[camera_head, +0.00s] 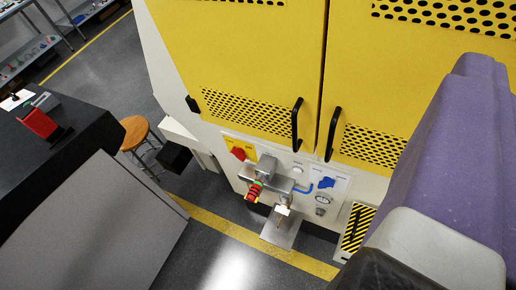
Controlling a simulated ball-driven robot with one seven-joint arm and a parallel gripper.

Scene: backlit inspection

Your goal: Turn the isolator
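A red rotary handle (238,153) sits on a small yellow plate on the pale lower panel of a yellow cabinet. It looks like the isolator. It is small and seen at a slant, so I cannot read its setting. Nothing covers it. Large purple and grey rounded parts, which look like my own arm, fill the right edge of the view. I cannot make out any gripper fingers, and nothing is seen touching the red handle.
The yellow cabinet (250,50) has black door handles (296,124). A stool (135,132) and dark-topped bench (75,115) stand left.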

